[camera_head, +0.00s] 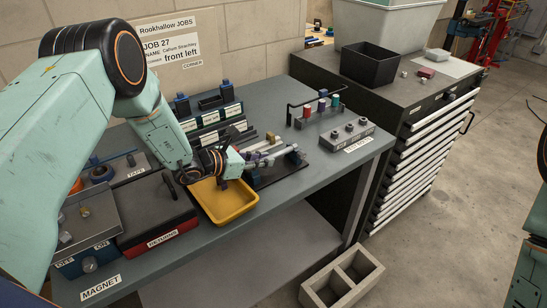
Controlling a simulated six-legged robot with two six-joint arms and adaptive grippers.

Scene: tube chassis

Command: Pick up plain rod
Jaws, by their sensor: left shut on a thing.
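My left gripper (245,160) reaches in over the bench, just behind the yellow tray. It is shut on a pale grey rod (276,153) at the rod rack (278,173); the fingertips are small and partly hidden by the wrist. The rod lies roughly level and points to the right. I cannot tell whether it is clear of the rack. Other short rods or fittings, some brass and purple, lie close behind it. My right gripper is not in view.
The yellow tray (226,207) lies below my left wrist. A grey holder block (347,135) and colored-handled tools (321,106) stand right. A concrete block (341,279) is on the floor.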

